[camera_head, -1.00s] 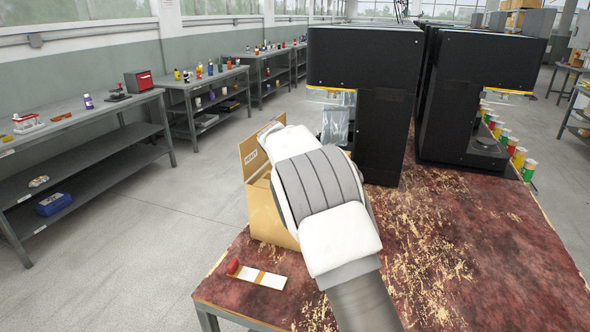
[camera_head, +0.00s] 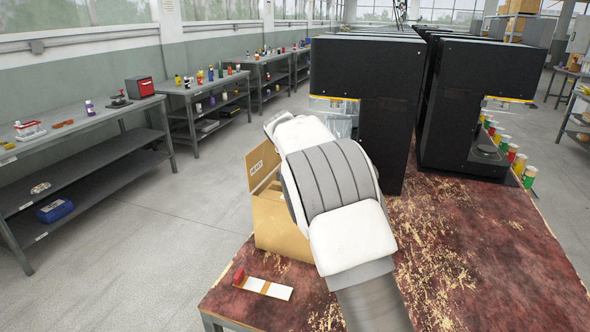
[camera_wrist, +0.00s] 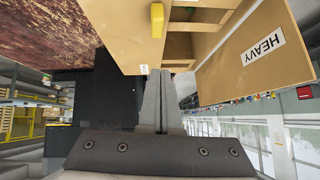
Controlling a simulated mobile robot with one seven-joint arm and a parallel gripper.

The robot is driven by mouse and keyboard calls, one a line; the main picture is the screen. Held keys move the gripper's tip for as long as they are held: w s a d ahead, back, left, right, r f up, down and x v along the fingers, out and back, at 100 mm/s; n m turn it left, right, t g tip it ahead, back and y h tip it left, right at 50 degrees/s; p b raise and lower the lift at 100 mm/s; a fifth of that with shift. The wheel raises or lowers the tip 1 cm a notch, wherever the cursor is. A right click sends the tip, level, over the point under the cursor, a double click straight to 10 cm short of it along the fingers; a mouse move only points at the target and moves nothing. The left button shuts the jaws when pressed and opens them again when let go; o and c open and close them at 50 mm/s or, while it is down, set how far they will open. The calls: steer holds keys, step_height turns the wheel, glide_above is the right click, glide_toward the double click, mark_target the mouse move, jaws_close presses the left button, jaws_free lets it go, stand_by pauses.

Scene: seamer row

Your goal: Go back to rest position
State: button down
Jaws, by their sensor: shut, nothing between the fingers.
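My gripper (camera_wrist: 162,130) shows in the wrist view with its two fingers together and nothing between them. The fingertips point at an open cardboard box with a flap marked HEAVY (camera_wrist: 252,58). A small yellow piece (camera_wrist: 157,20) shows at the box's edge, just past the fingertips. I cannot tell whether the fingers touch the box. In the head view my white and grey arm reaches over the worn red table (camera_head: 480,250) and hides the gripper. The cardboard box (camera_head: 278,228) stands partly behind the arm, with its flap raised.
Black machines (camera_head: 355,75) stand at the back of the table, close beyond my arm. A red and white item (camera_head: 264,285) lies at the front left edge. Coloured cans (camera_head: 517,165) line the right edge. Grey shelving (camera_head: 90,125) stands along the left wall, with free floor between.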

steer(key=a+v, duration=0.1)
steer(key=v, duration=0.8)
steer(key=s+d+r+g+y+p, duration=0.1)
steer(key=s+d+r, duration=0.2)
steer(key=s+d, duration=0.3)
steer(key=s+d+r+n+p, duration=0.1)
steer(key=s+d+r, duration=0.1)
steer(key=s+d, duration=0.35)
steer(key=s+d+r+g+y+p, duration=0.1)
steer(key=s+d+r, duration=0.2)
steer(key=s, duration=0.5)
steer(key=s+d+f+n+p, duration=0.1)
steer(key=s+f, duration=0.1)
steer(key=s, duration=1)
steer(key=s+d+f+n+g+p, duration=0.1)
steer(key=s+d+f+n, duration=0.1)
steer(key=s, duration=1.1)
steer(key=shift+s+f+n+p, duration=0.2)
steer(key=shift+s+n+p, duration=0.05)
steer(key=shift+n+p, duration=0.1)
